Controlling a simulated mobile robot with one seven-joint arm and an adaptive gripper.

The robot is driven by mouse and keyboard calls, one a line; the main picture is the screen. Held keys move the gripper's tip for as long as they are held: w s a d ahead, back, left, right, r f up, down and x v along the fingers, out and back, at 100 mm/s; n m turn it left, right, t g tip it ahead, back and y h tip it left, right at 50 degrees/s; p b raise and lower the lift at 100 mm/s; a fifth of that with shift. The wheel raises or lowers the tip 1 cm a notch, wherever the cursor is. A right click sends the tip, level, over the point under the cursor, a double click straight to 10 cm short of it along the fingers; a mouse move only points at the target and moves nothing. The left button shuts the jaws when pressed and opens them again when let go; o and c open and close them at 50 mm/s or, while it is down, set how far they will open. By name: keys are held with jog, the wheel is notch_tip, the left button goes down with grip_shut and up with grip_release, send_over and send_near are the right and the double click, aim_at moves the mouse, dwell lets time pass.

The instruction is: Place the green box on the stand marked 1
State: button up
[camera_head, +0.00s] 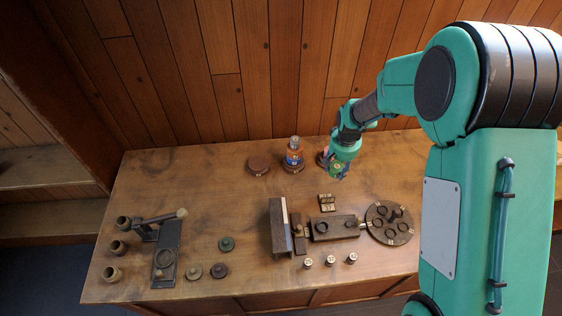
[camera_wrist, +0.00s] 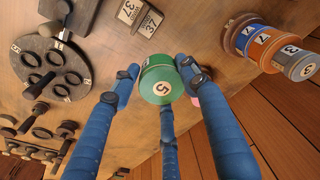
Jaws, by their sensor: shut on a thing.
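My gripper (camera_wrist: 158,88) is shut on the green box (camera_wrist: 156,72), a round tin with a pale label reading 5, its blue fingers around the sides. In the head view my gripper (camera_head: 340,167) is above the back of the table, near the right round stand (camera_head: 320,159), which it partly hides. A bare round brown stand (camera_head: 259,165) is at the back left. The middle stand (camera_head: 293,169) bears a stack of blue, orange and grey tins (camera_head: 294,152). I cannot read a 1 on any stand.
Something pink (camera_wrist: 195,101) shows behind a finger, mostly hidden. A lever tool (camera_head: 165,255) and several small pots are at left. The back left tabletop is clear.

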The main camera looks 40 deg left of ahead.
jog(key=s+a+f+b, duration=0.2)
jog(key=s+a+b, duration=0.2)
jog(key=s+a, duration=0.5)
jog(key=s+a+f+b, duration=0.2)
jog(key=s+a+b, duration=0.3)
jog(key=s+a, duration=0.4)
jog(key=shift+s+a+n, duration=0.3)
jog(key=shift+s, duration=0.05)
jog(key=shift+w, duration=0.1)
jog(key=b, duration=0.1)
send_over(258, 162)
jog(key=shift+d+f, duration=0.15)
jog(key=shift+f, duration=0.65)
jog(key=shift+f, duration=0.15)
jog(key=shift+f+b, duration=0.3)
jog(key=shift+f, duration=1.35)
